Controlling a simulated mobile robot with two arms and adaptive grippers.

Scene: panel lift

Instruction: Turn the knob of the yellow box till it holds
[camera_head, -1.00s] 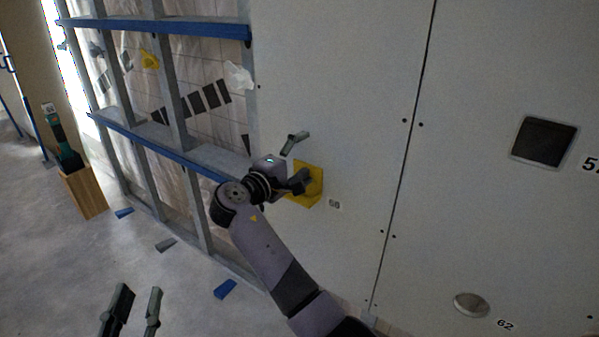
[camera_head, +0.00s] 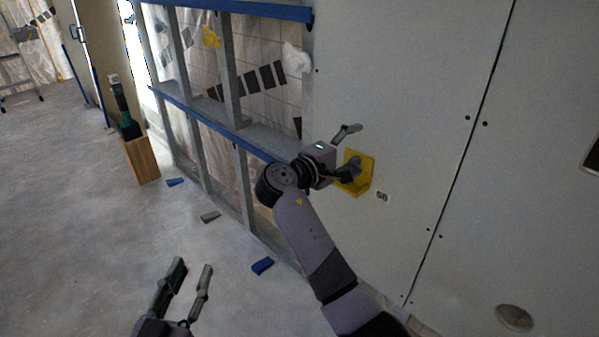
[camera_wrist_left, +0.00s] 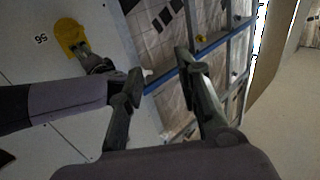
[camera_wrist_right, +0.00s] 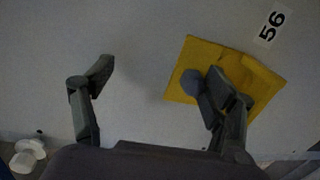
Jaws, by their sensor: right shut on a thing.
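The yellow box (camera_head: 358,172) is fixed on the pale wall panel and also shows in the left wrist view (camera_wrist_left: 68,35) and the right wrist view (camera_wrist_right: 208,58). Its grey knob (camera_wrist_right: 191,82) is partly hidden by a finger. In the right wrist view (camera_wrist_right: 160,78) one finger lies over the knob; the other shows well to the left, over bare panel. The knob's angle is hard to tell. My left gripper (camera_head: 193,268) is open and empty above the floor, away from the box.
A metal stud frame with blue rails (camera_head: 262,144) stands left of the panel (camera_head: 410,90). A wooden block (camera_head: 141,160) holds a green-and-black tool (camera_head: 124,108). Blue offcuts (camera_head: 262,266) lie on the floor. A "56" label (camera_wrist_right: 272,27) is beside the box. The left floor is open.

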